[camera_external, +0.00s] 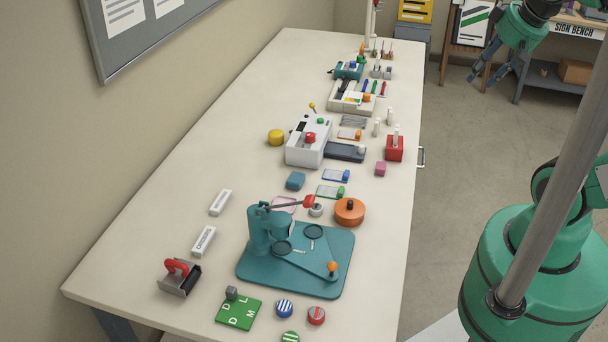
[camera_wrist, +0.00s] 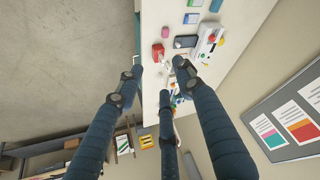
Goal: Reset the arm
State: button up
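My gripper (camera_external: 484,78) hangs at the upper right in the external view, over the floor beyond the right edge of the long white table (camera_external: 160,210). In the wrist view its blue fingers (camera_wrist: 160,78) are spread apart, with nothing held between them. My gripper is open and touches nothing that I can see. The arm is raised and folded at the right, clear of the table.
The table holds a teal press (camera_external: 265,232), an orange round pot (camera_external: 349,211), a white machine (camera_external: 309,141), a red block (camera_external: 394,149) and several small items. A sign bench (camera_external: 575,30) and shelves stand at the back right. The floor (camera_external: 450,150) beside the table is clear.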

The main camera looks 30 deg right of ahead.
notch_tip(320, 180, down, 5)
jog(key=b, duration=0.4)
jog(key=shift+r+b, duration=0.15)
jog(key=shift+b, duration=0.2)
